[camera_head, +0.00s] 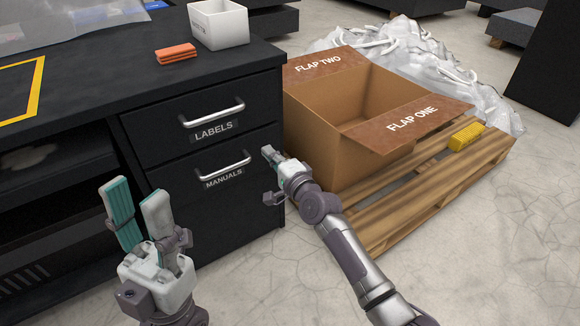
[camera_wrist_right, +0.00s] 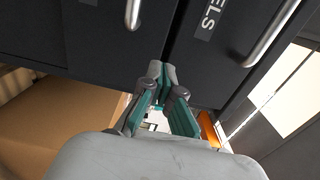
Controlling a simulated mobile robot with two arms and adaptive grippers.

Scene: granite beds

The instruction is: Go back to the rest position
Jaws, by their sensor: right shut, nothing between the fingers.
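My left gripper (camera_head: 136,192) is in front of the black cabinet, fingers pointing up with a gap between them, empty. My right gripper (camera_head: 268,153) is close to the cabinet's front right edge, beside the MANUALS drawer (camera_head: 205,183). In the right wrist view its fingertips (camera_wrist_right: 161,72) meet, with nothing held, in front of the dark drawer fronts. Whether they touch the cabinet I cannot tell. The MANUALS drawer and the LABELS drawer (camera_head: 187,123) above it both look closed.
An open cardboard box (camera_head: 345,160) with FLAP ONE and FLAP TWO stands on a wooden pallet (camera_head: 400,210) right of the cabinet. A yellow block (camera_head: 467,136) lies on the pallet. A white bin (camera_head: 218,24) and orange block (camera_head: 175,53) are on the cabinet top. Floor is clear at front.

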